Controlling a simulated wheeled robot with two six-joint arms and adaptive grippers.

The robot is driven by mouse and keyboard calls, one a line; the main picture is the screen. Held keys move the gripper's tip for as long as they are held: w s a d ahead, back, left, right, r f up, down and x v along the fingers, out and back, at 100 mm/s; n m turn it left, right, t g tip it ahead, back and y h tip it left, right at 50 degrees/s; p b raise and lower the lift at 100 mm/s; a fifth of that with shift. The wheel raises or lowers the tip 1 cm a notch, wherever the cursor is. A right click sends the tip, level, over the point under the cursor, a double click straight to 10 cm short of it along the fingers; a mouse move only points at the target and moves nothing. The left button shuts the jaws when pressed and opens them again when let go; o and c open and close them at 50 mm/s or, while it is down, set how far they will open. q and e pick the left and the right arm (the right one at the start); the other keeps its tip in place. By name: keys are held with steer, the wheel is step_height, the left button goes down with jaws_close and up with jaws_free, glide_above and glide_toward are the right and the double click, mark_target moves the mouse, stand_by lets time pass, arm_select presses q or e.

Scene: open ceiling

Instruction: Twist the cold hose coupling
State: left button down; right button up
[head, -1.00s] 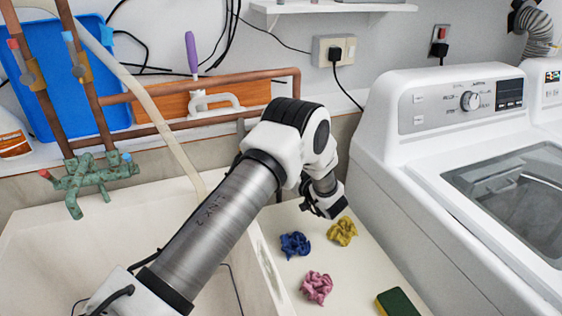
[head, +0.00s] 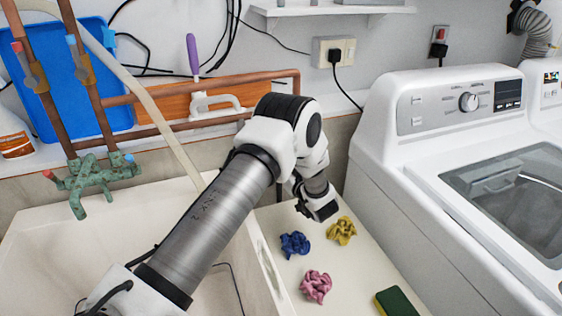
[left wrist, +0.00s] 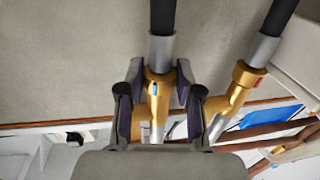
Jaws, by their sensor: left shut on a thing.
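In the left wrist view, a brass fitting with a blue mark (left wrist: 154,88) stands between the fingers of my left gripper (left wrist: 156,100). A grey metal sleeve, the cold hose coupling (left wrist: 161,48), joins it to a black hose. My left gripper is shut on this cold coupling assembly; the exact contact spot is hard to make out. To its right is a similar brass fitting with a red mark (left wrist: 242,82), apart from the fingers. In the head view, my left arm hides these fittings and the fingertips. My right gripper is not in view.
A washing machine (head: 400,165) stands on the right. A sink (head: 50,260) is on the left, below copper pipes and a green-tarnished tap (head: 90,178).

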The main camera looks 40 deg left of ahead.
arm_select(q)
steer(key=m+t+h+p, duration=0.1)
steer(key=t, duration=0.1)
steer(key=m+t, duration=0.1)
steer(key=shift+s+r+m+t+h+p, duration=0.15)
steer(key=shift+m+t+h+p, duration=0.15)
steer(key=shift+t+h+p, duration=0.1)
steer(key=shift+a+m+t+h+p, duration=0.1)
steer(key=shift+m+t+h+p, duration=0.5)
steer(key=shift+m+t+h, duration=0.55)
steer(key=c, duration=0.8)
jaws_free()
steer(key=shift+o, duration=0.2)
steer(key=shift+y, duration=0.25)
